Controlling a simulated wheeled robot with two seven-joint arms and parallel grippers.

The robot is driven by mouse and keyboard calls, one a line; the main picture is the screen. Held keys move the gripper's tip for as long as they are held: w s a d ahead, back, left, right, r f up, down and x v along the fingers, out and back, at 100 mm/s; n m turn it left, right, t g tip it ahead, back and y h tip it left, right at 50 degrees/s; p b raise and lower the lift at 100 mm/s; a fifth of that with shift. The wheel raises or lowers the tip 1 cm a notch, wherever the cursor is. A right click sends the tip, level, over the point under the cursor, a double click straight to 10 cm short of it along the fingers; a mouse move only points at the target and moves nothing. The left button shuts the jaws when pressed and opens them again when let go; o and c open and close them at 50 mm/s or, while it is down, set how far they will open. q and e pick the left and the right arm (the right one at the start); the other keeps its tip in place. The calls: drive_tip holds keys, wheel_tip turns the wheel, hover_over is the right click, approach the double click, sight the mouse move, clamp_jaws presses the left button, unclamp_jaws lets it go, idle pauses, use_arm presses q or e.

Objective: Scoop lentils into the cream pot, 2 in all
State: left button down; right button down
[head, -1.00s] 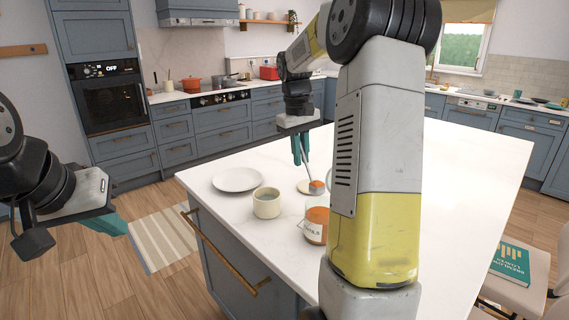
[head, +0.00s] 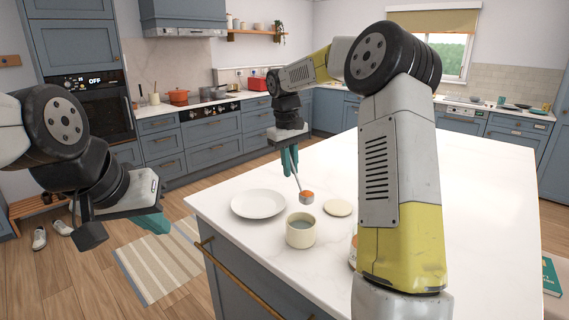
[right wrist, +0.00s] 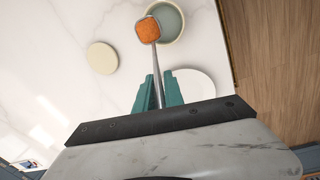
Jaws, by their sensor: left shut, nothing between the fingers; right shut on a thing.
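The cream pot (head: 300,234) stands upright on the island's white top; its grey-blue inside shows in the right wrist view (right wrist: 172,22). My right gripper (head: 290,160) is shut on the thin handle of a scoop (right wrist: 155,62). The scoop's bowl holds orange lentils (head: 307,196) and is up in the air beside the pot's far rim. In the right wrist view the lentils (right wrist: 148,29) overlap the pot's left rim. The lentil jar (head: 353,252) is almost wholly hidden behind my right arm. My left gripper (head: 153,222) is shut and empty, off the island's left side.
A white plate (head: 258,204) lies left of and behind the pot. A round cream lid (head: 338,207) lies flat to the right. The island's brass rail (head: 240,283) runs along its near left edge. The far island top (head: 480,190) is clear.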

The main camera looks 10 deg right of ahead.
drive_tip(key=s+a+f+t+h, duration=0.5)
drive_tip(key=t+h, duration=0.7)
drive_tip(key=h, duration=0.6)
wheel_tip(320, 180, down, 4)
drive_tip(key=shift+a+f+t, duration=0.2)
drive_tip(key=shift+a+t, duration=0.1)
drive_tip(key=shift+a, duration=0.9)
drive_tip(key=shift+s, duration=0.1)
